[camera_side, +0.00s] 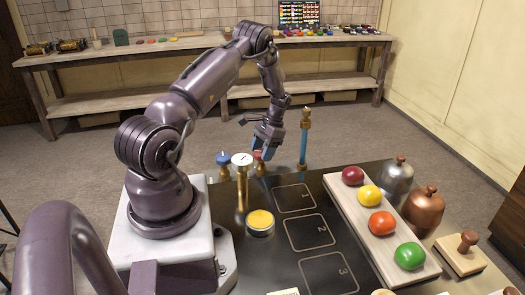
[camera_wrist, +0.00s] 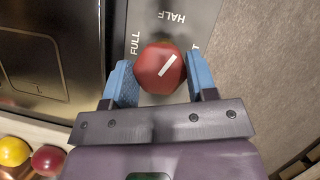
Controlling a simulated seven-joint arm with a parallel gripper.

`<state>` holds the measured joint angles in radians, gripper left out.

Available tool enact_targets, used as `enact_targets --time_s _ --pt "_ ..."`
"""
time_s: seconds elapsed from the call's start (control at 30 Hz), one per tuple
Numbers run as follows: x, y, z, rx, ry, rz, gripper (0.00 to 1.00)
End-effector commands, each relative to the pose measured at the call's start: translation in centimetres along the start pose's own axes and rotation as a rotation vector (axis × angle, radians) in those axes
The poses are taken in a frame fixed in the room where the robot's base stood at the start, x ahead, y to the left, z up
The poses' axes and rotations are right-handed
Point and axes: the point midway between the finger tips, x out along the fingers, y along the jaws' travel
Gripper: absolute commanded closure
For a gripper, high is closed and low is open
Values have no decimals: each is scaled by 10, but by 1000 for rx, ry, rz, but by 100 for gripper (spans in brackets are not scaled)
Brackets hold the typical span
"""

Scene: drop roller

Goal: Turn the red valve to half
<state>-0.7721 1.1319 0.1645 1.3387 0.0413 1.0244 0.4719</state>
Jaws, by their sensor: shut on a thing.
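The red valve (camera_wrist: 150,60) is a round red knob in the wrist view, with a white line on its top. The line slants toward the upper right, between the HALF label (camera_wrist: 172,17) and a partly hidden label on the right ending in T. The FULL label (camera_wrist: 135,42) is at the upper left. My gripper (camera_wrist: 160,72) is shut on the red valve, one blue finger on each side. In the side view the red valve (camera_side: 257,155) is partly hidden behind my gripper (camera_side: 264,149).
A blue valve (camera_side: 223,158) and a white-faced gauge (camera_side: 242,160) stand left of the red valve. A tall blue tube with a brass top (camera_side: 304,135) stands to its right. A board with coloured balls (camera_side: 345,190) lies on the table's right side.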

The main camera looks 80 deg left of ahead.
Motion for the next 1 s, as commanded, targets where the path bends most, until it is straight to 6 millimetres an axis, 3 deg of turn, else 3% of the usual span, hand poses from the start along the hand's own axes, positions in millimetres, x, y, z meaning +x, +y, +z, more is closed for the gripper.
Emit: enact_targets --time_s 0.5,1.0 --pt "-1 -1 0 -323 0 135 71" --pt "-1 -1 1 -386 -1 161 71"
